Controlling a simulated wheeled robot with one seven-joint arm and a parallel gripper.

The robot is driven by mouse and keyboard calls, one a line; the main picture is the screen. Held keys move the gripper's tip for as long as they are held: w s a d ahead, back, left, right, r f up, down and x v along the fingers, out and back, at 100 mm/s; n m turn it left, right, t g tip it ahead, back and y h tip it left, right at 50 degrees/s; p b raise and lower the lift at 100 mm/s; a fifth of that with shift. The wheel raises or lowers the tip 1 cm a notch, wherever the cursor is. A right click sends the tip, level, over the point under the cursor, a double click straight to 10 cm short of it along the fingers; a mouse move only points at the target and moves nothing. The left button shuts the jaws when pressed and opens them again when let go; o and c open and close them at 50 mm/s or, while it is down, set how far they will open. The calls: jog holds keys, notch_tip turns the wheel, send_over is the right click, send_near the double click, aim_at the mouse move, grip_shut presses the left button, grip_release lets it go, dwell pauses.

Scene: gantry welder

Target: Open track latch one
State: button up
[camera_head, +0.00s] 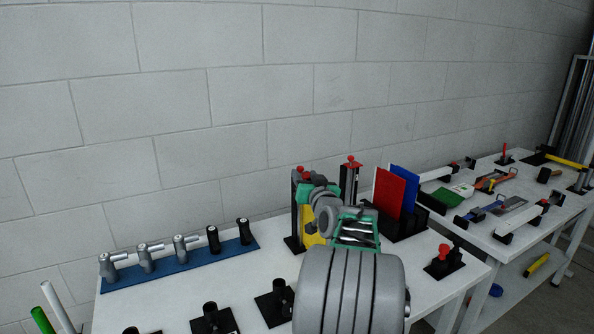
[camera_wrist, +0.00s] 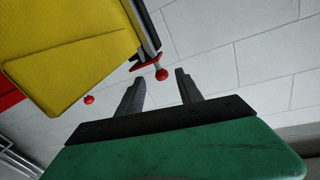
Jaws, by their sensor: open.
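In the wrist view my gripper (camera_wrist: 159,77) is open, with two dark fingers apart and nothing held between them. A red ball knob (camera_wrist: 161,74) on a red lever at a dark rail's end appears between the fingertips. I cannot tell its depth or whether it touches them. A second red knob (camera_wrist: 89,100) shows left of the fingers. In the head view, red knobs top two upright posts, the left post (camera_head: 295,218) and the right post (camera_head: 350,184). My arm partly hides them. Which is track latch one is not marked.
A yellow panel (camera_wrist: 70,50) fills the upper left of the wrist view, close to the fingers. In the head view, red and blue plates (camera_head: 389,191) stand right of the posts. A blue strip (camera_head: 185,268) holds several handles. A second table (camera_head: 525,232) is farther right.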

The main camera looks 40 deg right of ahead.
jog(key=p+x, duration=0.2)
jog(key=x, duration=0.6)
jog(key=shift+a, duration=0.15)
jog(key=shift+c, duration=0.3)
grip_shut()
